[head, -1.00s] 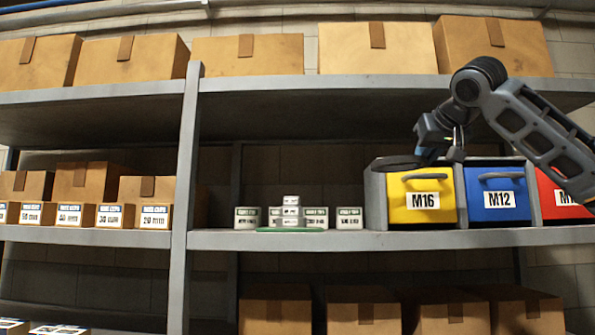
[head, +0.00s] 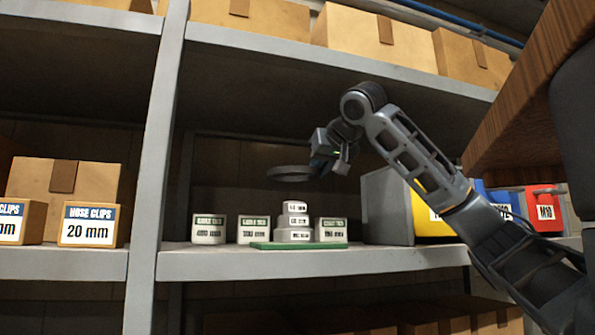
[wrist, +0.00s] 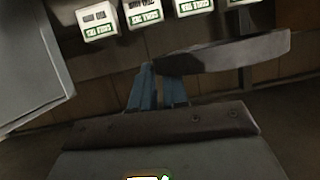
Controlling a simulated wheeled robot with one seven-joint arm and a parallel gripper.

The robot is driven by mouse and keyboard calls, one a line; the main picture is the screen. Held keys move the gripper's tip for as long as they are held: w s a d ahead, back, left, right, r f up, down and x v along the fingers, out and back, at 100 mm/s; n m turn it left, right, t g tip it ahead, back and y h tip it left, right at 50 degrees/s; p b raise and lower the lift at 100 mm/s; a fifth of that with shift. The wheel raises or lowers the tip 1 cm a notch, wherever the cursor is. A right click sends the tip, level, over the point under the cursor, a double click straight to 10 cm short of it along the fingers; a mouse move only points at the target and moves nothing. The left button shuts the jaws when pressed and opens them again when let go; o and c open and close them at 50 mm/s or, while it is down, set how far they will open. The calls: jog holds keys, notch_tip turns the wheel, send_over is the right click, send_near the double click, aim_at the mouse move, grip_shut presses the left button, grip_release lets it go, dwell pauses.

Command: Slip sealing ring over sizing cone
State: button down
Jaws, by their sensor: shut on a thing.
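The sealing ring (head: 290,173) is a dark grey flat band. My gripper (head: 317,168) is shut on its right side and holds it in the air. In the wrist view the blue fingers (wrist: 157,88) pinch the ring's band (wrist: 225,53), which reaches out to the right. The sizing cone (head: 292,220) is a pale stepped stack with labelled tiers, narrowing upward, upright on a green base (head: 298,246) on the middle shelf. The ring is above the cone's top with a clear gap, apart from it. I cannot make out the cone in the wrist view.
Small white labelled boxes (head: 209,229) stand left of the cone, and another (head: 331,230) stands close at its right. A grey bin side (head: 388,208) and coloured bins are farther right. An upright post (head: 158,150) is at left, and the upper shelf (head: 330,66) hangs above.

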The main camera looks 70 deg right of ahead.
dwell(0.4)
jog(key=shift+s+a+f, duration=0.1)
jog(key=shift+f, duration=0.1)
jog(key=shift+f+b, duration=2.15)
jog(key=shift+f, duration=0.35)
jog(key=c, duration=1.1)
grip_release()
jog(key=shift+o, duration=0.2)
jog(key=shift+s, duration=0.1)
jog(key=b+v, duration=0.1)
jog(key=v, duration=0.6)
jog(key=shift+s+a+b, duration=0.15)
jog(key=shift+s+b, duration=0.1)
jog(key=shift+b, duration=0.05)
jog(key=shift+r, duration=0.1)
